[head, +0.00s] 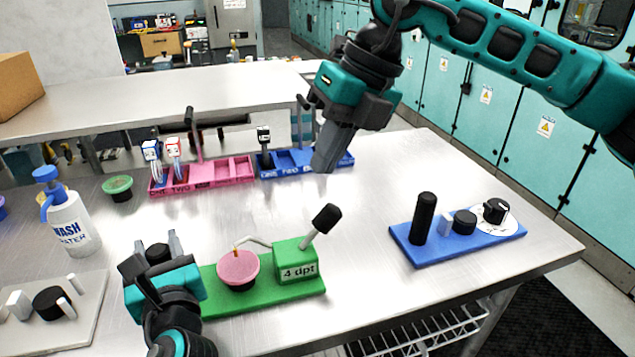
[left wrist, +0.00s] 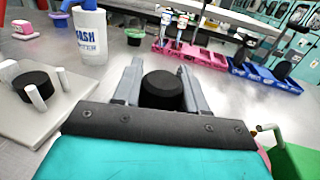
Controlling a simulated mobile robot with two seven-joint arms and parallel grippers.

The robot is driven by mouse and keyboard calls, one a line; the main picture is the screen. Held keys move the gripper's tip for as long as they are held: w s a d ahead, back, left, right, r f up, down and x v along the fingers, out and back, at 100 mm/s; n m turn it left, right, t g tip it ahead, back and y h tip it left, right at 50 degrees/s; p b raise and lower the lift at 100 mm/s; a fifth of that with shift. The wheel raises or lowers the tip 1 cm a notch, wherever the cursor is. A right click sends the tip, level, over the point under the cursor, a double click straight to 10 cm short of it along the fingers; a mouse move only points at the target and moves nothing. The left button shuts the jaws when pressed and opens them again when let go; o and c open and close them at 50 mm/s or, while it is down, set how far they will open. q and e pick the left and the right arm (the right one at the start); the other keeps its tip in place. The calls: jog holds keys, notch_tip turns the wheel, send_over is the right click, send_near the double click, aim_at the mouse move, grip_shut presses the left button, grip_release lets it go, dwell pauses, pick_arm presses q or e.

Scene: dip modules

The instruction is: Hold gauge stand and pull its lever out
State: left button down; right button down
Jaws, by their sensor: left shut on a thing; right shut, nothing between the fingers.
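The gauge stand is a green base (head: 275,296) with a green box marked "4 dpt" (head: 298,271), a pink bowl (head: 238,268) and a black post. A grey lever with a black knob (head: 327,218) rises from the box, tilted up to the right. My left gripper (head: 157,249) is shut on the black round post at the left end of the stand; the post (left wrist: 162,91) shows between the fingers in the left wrist view. The post's lower part is hidden. My right gripper (head: 323,166) is shut and empty, above the table behind the lever, apart from it.
A blue board with black knobs (head: 420,255) lies to the right. Pink (head: 235,178) and blue (head: 330,163) trays with small modules stand behind. A wash bottle (head: 72,222), green bowl (head: 117,188) and grey board (head: 75,318) are at left. The table between stand and trays is clear.

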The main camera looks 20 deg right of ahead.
jog(key=shift+v, duration=1.25)
pick_arm(q)
jog(key=c, duration=0.6)
grip_release()
jog(key=shift+r, duration=0.1)
jog(key=shift+r+p, duration=0.35)
jog(key=shift+r, duration=3.3)
pick_arm(e)
jog(key=shift+r, duration=0.35)
